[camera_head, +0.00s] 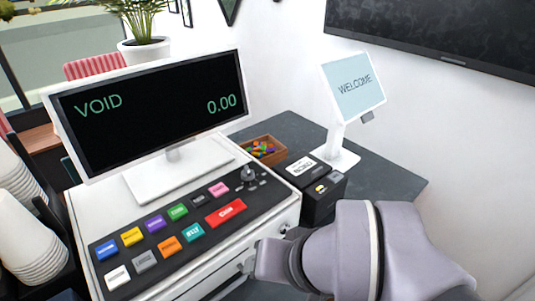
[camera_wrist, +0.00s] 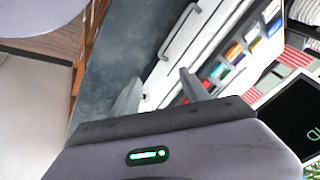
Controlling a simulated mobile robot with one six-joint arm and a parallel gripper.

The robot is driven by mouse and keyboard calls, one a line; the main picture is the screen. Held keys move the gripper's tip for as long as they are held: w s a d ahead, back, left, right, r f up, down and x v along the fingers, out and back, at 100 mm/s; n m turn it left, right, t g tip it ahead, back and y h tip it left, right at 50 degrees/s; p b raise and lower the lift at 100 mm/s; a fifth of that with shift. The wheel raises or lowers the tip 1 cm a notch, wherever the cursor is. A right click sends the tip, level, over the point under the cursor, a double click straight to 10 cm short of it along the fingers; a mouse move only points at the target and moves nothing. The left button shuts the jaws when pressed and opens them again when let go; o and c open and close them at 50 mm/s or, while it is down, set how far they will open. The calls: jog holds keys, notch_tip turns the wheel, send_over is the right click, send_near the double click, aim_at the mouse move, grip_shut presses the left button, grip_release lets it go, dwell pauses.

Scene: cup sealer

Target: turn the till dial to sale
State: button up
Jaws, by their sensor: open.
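The till (camera_head: 185,235) is white with a dark key panel. The till dial (camera_head: 248,177) is a small dark knob at the far right end of that panel, with small markings around it too tiny to read. The till screen (camera_head: 150,105) reads VOID and 0.00. My gripper (camera_head: 268,247) is in front of the till's front right corner, nearer the camera than the dial and apart from it. The wrist view shows its two fingers (camera_wrist: 160,88) spread and empty. I cannot make out the dial in the wrist view.
Several coloured keys (camera_head: 170,243) fill the panel left of the dial. A black card box (camera_head: 311,185) and a wooden tray of small coloured pieces (camera_head: 264,150) stand right of the till. A WELCOME display (camera_head: 353,85) stands behind. Stacked cups (camera_head: 25,240) are at left.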

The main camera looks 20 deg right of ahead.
jog(key=w+r+m+g+p, duration=0.1)
jog(key=w+r+m+p, duration=0.2)
jog(key=w+r+p, duration=0.45)
notch_tip(320, 180, up, 11)
jog(key=m+g+y+p, duration=0.1)
jog(key=m+g+p, duration=0.45)
jog(key=p, duration=0.75)
send_over(247, 169)
jog(key=s+d, duration=0.3)
jog(key=s, duration=0.3)
jog(key=m+t, duration=0.1)
jog(key=t, duration=0.1)
jog(key=w+d+f+m+g+y+p, duration=0.1)
jog(key=w+d+f+m+y+p, duration=0.1)
jog(key=w+d+f+m+p, duration=0.25)
jog(key=shift+n+h, duration=0.3)
jog(key=x, duration=0.5)
jog(key=b+x, duration=0.1)
jog(key=x, duration=0.5)
jog(key=w+x, duration=0.1)
jog(key=x, duration=0.4)
jog(key=shift+w+a+f, duration=0.1)
jog(key=shift+a, duration=0.35)
jog(key=shift+c, duration=0.4)
grip_shut()
